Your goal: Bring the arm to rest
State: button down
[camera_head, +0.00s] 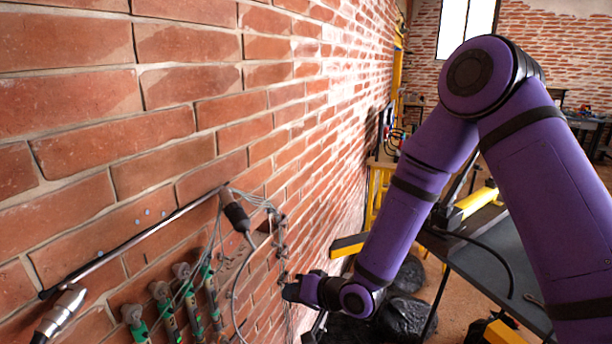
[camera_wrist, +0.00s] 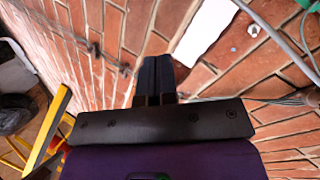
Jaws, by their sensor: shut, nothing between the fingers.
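My purple arm comes in from the right in the head view and bends down toward the brick wall (camera_head: 120,80). My gripper (camera_head: 287,292) is low and close to the wall, right of the hanging cables. In the wrist view my gripper (camera_wrist: 154,72) has its two dark fingers together with nothing between them. They point toward the brick wall; I cannot tell whether they touch it. A white rectangular plate (camera_wrist: 203,33) is on the wall just right of the fingertips.
A thin rod (camera_head: 135,240) runs along the wall, with a black-handled tool (camera_head: 236,214) at its upper end. Several green-banded devices (camera_head: 168,308) with cables sit below. A dark table (camera_head: 480,262) stands right, black bags (camera_head: 402,312) lie below, and a yellow bar (camera_head: 349,244) is near my forearm.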

jog(key=s+d+r+t+h, duration=0.15)
jog(key=d+r+h, duration=0.75)
jog(key=d+r, duration=1.25)
jog(key=s+d+r, duration=0.3)
jog(key=s+d, duration=0.1)
jog(key=s, duration=0.3)
jog(key=s+d+r+g+h, duration=0.1)
jog(key=s+d+r, duration=0.2)
jog(key=s, duration=0.5)
jog(key=s+d+r+m+g+h, duration=0.1)
jog(key=s+d+r, duration=0.3)
jog(key=s, duration=0.4)
jog(key=shift+d, duration=0.55)
jog(key=shift+g, duration=0.25)
